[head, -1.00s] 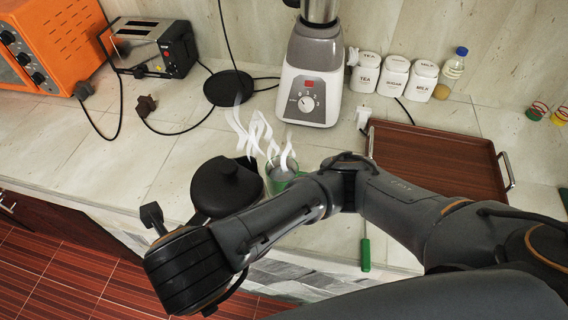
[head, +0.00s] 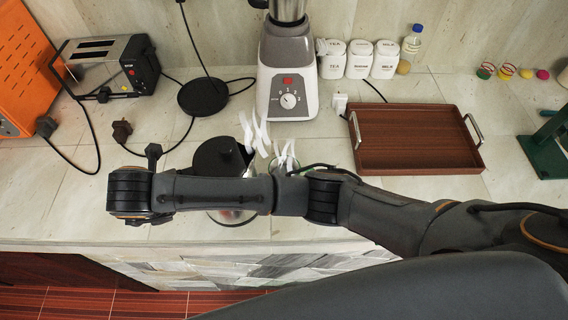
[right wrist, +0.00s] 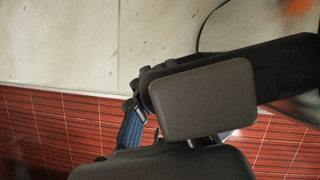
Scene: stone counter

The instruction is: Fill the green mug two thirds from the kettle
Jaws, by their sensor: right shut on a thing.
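The kettle (head: 216,156) has a black lid and a shiny metal lower body, which shows below my right forearm in the head view. White steam rises to its right, above the green mug (head: 294,166). Only a little of the mug's rim shows behind my arm, so its fill level is hidden. My right arm crosses in front of both. My right gripper's fingers are hidden in the head view; in the right wrist view the gripper (right wrist: 136,122) is partly seen, shut on the kettle, its hold mostly covered. I cannot tell whether the kettle touches the counter. My left gripper is out of view.
A black round base (head: 203,97) and a blender (head: 288,75) stand behind. A toaster (head: 105,68) and orange oven (head: 30,75) are at left. A brown tray (head: 415,140) lies right of the mug, with white canisters (head: 358,60) behind it. The counter's front edge is close.

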